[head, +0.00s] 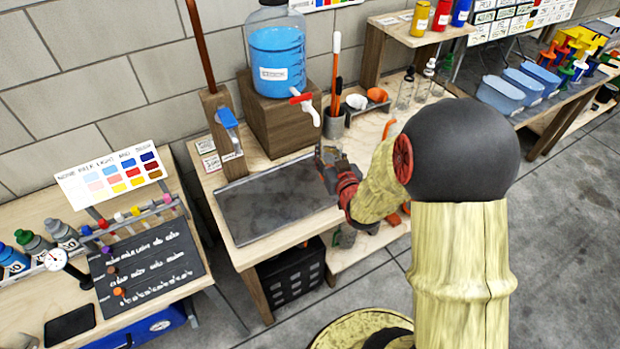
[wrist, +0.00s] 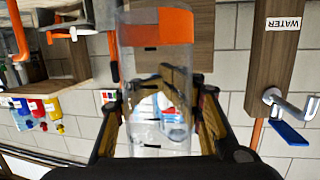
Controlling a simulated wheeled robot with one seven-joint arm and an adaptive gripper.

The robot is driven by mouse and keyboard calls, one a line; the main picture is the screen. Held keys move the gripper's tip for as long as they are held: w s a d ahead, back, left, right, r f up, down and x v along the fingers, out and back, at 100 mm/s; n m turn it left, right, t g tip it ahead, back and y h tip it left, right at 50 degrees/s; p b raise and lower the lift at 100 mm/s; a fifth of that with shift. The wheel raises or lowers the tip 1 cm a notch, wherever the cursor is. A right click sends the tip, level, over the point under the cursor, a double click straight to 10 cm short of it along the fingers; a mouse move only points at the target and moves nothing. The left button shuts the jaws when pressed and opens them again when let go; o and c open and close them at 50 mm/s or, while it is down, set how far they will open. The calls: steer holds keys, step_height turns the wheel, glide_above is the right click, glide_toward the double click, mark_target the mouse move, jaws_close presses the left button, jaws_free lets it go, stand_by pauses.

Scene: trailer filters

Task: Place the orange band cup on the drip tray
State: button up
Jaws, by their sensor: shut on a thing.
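The orange band cup (wrist: 158,27) is a clear cylinder with an orange band around one end, close up in the wrist view. My gripper (wrist: 160,105) is shut on its clear wall, with a finger on each side. In the head view my gripper (head: 330,170) is at the right end of the drip tray (head: 265,208), a flat dark grey tray on the wooden bench. The cup is small and partly hidden by the gripper there. I cannot tell the exact gap between cup and tray.
A blue water jug (head: 277,62) with a red-handled tap (head: 302,98) stands on a wooden block behind the tray. A blue-lever tap (head: 228,120) on a post is at the tray's back left. A grey holder with tall tools (head: 333,125) stands behind my gripper. The tray surface looks clear.

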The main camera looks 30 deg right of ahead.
steer(key=w+f+b, duration=0.3)
steer(key=w+f, duration=0.3)
steer(key=w, duration=0.2)
steer(key=shift+d+g+h, duration=0.3)
steer(key=shift+d, duration=0.15)
steer(key=w+f+b, duration=0.1)
steer(key=w+f, duration=0.1)
steer(key=w+d+f, duration=0.1)
steer(key=w+f, duration=0.1)
steer(key=shift+w+f+b, duration=0.1)
steer(key=shift+f+b, duration=0.2)
steer(key=shift+b, duration=0.1)
steer(key=shift+w+f+b, duration=0.1)
steer(key=shift+f+b, duration=0.65)
steer(key=shift+f, duration=0.8)
steer(key=shift+f, duration=0.1)
steer(key=shift+f, duration=0.15)
steer(key=o, duration=1.2)
